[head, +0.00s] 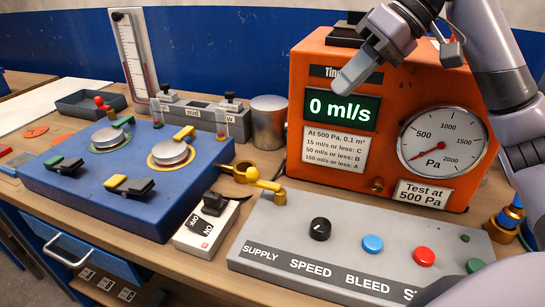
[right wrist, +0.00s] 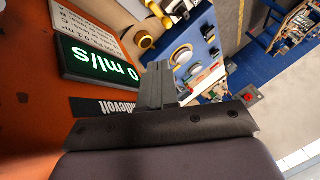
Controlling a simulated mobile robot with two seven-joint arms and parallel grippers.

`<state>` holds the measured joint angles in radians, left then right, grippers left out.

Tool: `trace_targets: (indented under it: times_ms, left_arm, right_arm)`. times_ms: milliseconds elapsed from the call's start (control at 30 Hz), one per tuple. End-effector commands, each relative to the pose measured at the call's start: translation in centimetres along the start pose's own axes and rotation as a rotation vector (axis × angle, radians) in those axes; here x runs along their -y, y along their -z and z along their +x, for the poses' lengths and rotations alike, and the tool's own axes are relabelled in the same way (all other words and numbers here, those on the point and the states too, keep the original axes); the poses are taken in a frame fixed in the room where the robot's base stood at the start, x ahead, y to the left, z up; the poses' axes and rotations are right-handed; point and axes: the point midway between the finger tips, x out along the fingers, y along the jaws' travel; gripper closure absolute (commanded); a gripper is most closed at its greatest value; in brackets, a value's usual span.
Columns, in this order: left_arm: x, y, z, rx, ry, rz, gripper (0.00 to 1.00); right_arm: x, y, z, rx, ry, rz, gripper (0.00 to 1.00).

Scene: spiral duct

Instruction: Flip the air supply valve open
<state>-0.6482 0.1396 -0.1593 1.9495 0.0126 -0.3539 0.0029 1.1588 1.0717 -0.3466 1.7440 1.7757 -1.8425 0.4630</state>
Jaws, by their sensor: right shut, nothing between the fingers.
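The air supply valve (head: 266,185) is a small yellow lever with brass fittings at the upper left corner of the grey control panel (head: 330,225), above the printed word SUPPLY. The lever points roughly sideways, toward a brass fitting on the left. My right gripper (head: 352,73) is shut and empty. It hangs high in front of the orange tester, above and to the right of the valve, clearly apart from it. In the right wrist view my closed fingers (right wrist: 157,84) show beside the green display. My left gripper is not in view.
The orange tester (head: 440,195) reads 0 ml/s, and its gauge needle sits near zero. The panel has a black knob (head: 320,229), a blue button (head: 372,243) and a red button (head: 424,256). A white ON/OFF switch box (head: 207,228) and a blue clamp fixture (head: 150,200) stand left.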

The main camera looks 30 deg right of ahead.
Motion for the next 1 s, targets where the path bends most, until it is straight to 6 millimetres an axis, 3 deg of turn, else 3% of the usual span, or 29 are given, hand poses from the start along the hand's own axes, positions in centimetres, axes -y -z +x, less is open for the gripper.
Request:
trace_targets:
  times_ms: [267,1000]
  left_arm:
    - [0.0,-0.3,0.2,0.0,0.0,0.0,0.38]
    - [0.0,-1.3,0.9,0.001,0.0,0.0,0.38]
  right_arm:
    - [-0.1,-0.1,2.1,0.003,0.0,0.0,1.0]
    - [0.0,-0.1,17.4,0.002,0.002,-0.001,1.0]
